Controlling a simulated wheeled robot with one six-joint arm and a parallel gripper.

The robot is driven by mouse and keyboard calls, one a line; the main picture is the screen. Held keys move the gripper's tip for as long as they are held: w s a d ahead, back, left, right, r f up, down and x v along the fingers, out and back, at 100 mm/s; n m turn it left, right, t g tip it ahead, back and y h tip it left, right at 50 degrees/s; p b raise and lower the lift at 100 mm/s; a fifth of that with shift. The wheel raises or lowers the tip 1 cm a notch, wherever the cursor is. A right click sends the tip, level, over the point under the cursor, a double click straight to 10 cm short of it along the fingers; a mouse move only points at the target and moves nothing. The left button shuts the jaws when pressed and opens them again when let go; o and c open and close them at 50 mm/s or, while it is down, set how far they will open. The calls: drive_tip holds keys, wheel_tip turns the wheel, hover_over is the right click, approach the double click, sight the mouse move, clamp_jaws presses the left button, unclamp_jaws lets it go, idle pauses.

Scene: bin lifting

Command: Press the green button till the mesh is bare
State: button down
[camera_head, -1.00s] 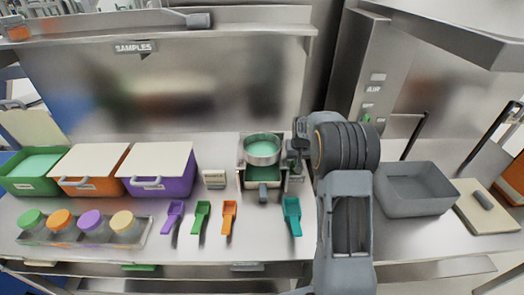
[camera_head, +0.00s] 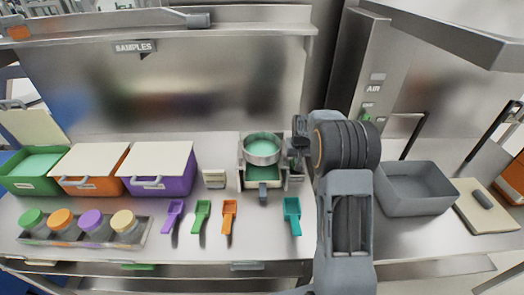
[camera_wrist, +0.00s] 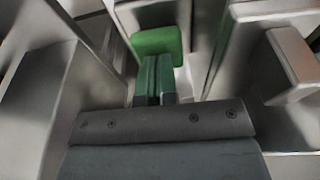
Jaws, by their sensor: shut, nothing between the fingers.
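A round metal sieve (camera_head: 262,158) stands on a small machine at the back middle of the counter. Green material (camera_head: 262,146) covers the mesh that I can see. Below it a tray (camera_head: 264,189) also holds green material. My gripper (camera_head: 295,167) is at the right side of the machine, partly hidden by my arm. In the wrist view a green button (camera_wrist: 157,40) lies straight ahead of my shut, empty fingers (camera_wrist: 154,75). The fingertips overlap its lower edge in the picture; I cannot tell whether they touch. The button is hidden in the head view.
Purple (camera_head: 173,217), green (camera_head: 200,218), orange (camera_head: 229,216) and teal (camera_head: 292,215) scoops lie in front. Lidded bins and a rack of jars (camera_head: 140,236) stand left. A grey bin (camera_head: 416,206) stands right of my arm. A shelf (camera_head: 260,29) overhangs the back.

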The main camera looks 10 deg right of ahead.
drive_tip(key=shift+f+b, duration=0.3)
drive_tip(key=shift+f, duration=0.25)
drive_tip(key=shift+r+p, duration=0.6)
drive_tip(key=shift+r, duration=0.4)
drive_tip(key=shift+r+p, duration=1.95)
drive_tip(key=shift+r, duration=1.1)
drive_tip(key=shift+f, duration=0.1)
